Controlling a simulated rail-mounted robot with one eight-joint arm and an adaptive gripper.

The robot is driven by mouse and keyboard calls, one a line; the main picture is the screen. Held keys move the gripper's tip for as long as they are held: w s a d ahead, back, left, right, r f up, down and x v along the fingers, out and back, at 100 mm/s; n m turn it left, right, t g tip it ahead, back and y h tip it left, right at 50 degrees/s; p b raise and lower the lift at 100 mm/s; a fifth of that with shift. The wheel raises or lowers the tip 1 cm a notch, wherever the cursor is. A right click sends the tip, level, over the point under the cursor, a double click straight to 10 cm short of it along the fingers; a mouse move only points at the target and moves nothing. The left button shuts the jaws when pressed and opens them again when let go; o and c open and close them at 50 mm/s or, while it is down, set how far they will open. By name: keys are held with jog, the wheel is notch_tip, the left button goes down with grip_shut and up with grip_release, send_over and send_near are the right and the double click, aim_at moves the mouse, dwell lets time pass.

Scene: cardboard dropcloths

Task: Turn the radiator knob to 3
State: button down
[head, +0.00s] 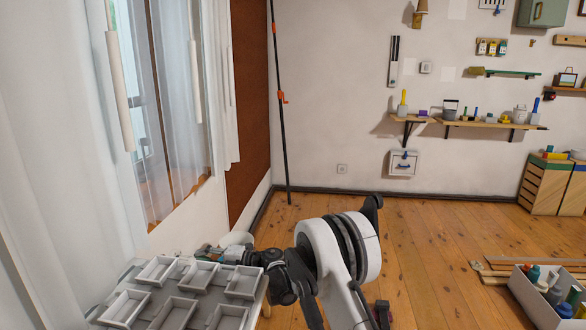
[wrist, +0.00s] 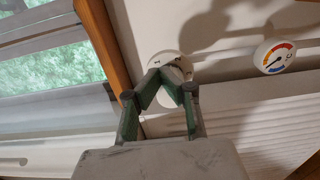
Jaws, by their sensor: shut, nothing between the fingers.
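The round white radiator knob (wrist: 158,58) shows in the wrist view, just beyond my fingertips. The white ribbed radiator (wrist: 245,125) runs below and to the right.
A round dial with a coloured scale (wrist: 273,57) is to the right of the knob. A wooden window frame (wrist: 104,40) is at left. In the head view, grey compartment trays (head: 172,312) lie in front of my gripper. The wooden floor (head: 430,240) at right is partly clear.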

jog(key=shift+f, duration=0.8)
jog(key=shift+s+f, duration=0.1)
jog(key=shift+f, duration=0.45)
dwell(0.4)
jog(key=d, duration=0.6)
dwell(0.4)
jog(key=shift+s+f, duration=0.1)
